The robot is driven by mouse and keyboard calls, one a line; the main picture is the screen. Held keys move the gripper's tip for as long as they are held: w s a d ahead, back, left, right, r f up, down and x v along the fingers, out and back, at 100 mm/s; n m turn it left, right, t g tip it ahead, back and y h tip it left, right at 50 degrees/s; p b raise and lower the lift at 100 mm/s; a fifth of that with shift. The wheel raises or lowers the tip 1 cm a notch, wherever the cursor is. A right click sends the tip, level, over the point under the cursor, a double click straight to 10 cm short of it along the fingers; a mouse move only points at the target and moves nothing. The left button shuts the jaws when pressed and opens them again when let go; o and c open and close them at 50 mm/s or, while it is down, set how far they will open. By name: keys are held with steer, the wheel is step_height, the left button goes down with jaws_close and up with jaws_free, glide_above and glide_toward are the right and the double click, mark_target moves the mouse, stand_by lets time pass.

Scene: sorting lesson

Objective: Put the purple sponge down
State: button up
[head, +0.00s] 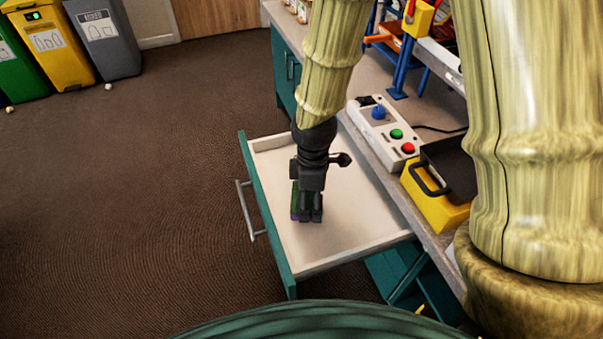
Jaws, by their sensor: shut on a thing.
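My gripper (310,214) points down inside the open drawer (362,205), over its pale floor. It is shut on the purple sponge (295,212), which shows as a small block with a dark green upper part and a purple lower edge. The fingers hide most of the sponge. It is at or just above the drawer floor; I cannot tell whether it touches.
The drawer has a teal front (262,208) with a metal handle (246,212). On the worktop are a control box with buttons (385,125) and a yellow box with a black handle (440,205). Bins (60,45) stand far left; brown carpet between is mostly clear.

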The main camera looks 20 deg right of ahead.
steer(key=w+d, duration=0.1)
steer(key=w, duration=0.4)
steer(key=w+d+f, duration=0.1)
steer(key=w, duration=0.4)
steer(key=w+d+b, duration=0.1)
steer(key=w, duration=0.4)
steer(key=shift+d+f, duration=0.25)
steer(key=shift+w+f+b, duration=0.1)
steer(key=shift+f+b, duration=0.35)
steer(key=shift+f, duration=1.3)
steer(key=o, duration=1.1)
steer(key=shift+f, duration=0.15)
step_height(320, 180, up, 12)
steer(key=shift+r+p, duration=0.2)
steer(key=shift+p, duration=0.85)
